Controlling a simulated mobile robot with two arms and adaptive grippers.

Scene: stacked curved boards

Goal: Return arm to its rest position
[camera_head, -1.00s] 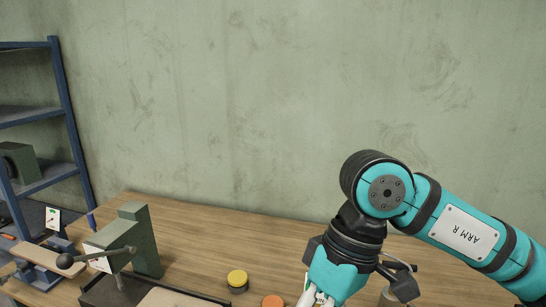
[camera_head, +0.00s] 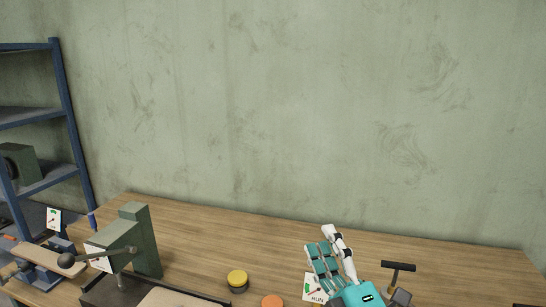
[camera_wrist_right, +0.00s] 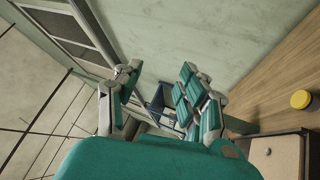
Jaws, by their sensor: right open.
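My right gripper (camera_head: 333,262) shows at the bottom of the head view, right of the middle, with its teal and white fingers pointing up over the wooden table (camera_head: 400,250). In the right wrist view its fingers (camera_wrist_right: 160,95) are spread apart with nothing between them. The rest of my right arm is out of the head view. My left gripper is in neither view.
A green press with a lever (camera_head: 142,240) stands at the table's left. A yellow-topped round button (camera_head: 237,279) and an orange one (camera_head: 272,301) are at the front. A RUN card (camera_head: 313,287) is beside my right gripper. A blue shelf (camera_head: 62,110) stands far left.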

